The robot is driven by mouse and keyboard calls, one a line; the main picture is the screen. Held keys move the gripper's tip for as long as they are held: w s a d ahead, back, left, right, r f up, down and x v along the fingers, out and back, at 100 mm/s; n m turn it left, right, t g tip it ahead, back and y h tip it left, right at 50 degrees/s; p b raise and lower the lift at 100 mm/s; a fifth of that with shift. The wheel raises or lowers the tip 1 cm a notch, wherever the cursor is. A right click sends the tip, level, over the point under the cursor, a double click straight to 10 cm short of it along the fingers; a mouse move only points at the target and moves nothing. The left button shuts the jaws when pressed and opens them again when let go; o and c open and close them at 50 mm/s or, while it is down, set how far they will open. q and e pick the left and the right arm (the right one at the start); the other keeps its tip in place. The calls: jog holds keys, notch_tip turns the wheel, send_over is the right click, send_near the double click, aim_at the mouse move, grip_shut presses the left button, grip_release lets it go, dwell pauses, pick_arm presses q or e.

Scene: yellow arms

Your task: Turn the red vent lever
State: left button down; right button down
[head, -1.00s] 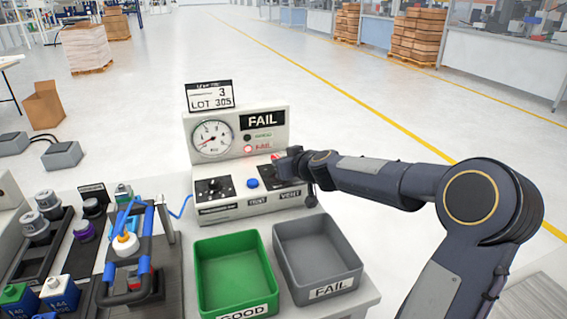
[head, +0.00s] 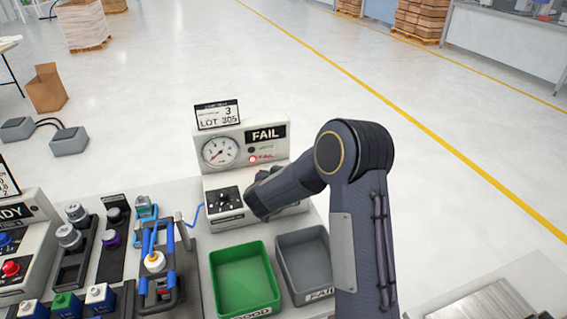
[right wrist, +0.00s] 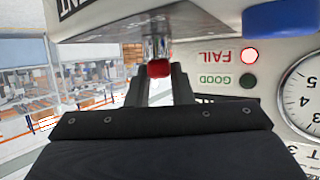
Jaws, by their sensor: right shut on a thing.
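The test machine (head: 222,176) stands at the back of the bench, with a gauge, a FAIL sign and a lit red FAIL lamp. My right gripper (right wrist: 159,80) is at its front panel, seen in the right wrist view. It is shut on the red vent lever (right wrist: 159,68), whose red tip sits between the fingers below a metal stem. In the head view my right arm hides the lever and the right part of the panel. My left gripper is not in view.
A green GOOD bin (head: 243,283) and a grey FAIL bin (head: 303,262) stand in front of the machine. A fixture with blue clamps (head: 158,262) and several parts are to the left. A black knob panel (head: 224,199) is left of my right arm.

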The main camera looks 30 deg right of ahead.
jog(key=shift+m+g+h+p, duration=0.8)
jog(key=shift+m+g+p, duration=0.3)
jog(key=shift+m+p, duration=0.1)
jog(key=c, duration=1.3)
grip_release()
jog(key=b+v, duration=0.1)
jog(key=v, duration=0.6)
jog(key=shift+s+a+r, duration=0.1)
jog(key=shift+s+a, duration=0.05)
jog(key=shift+a, duration=0.2)
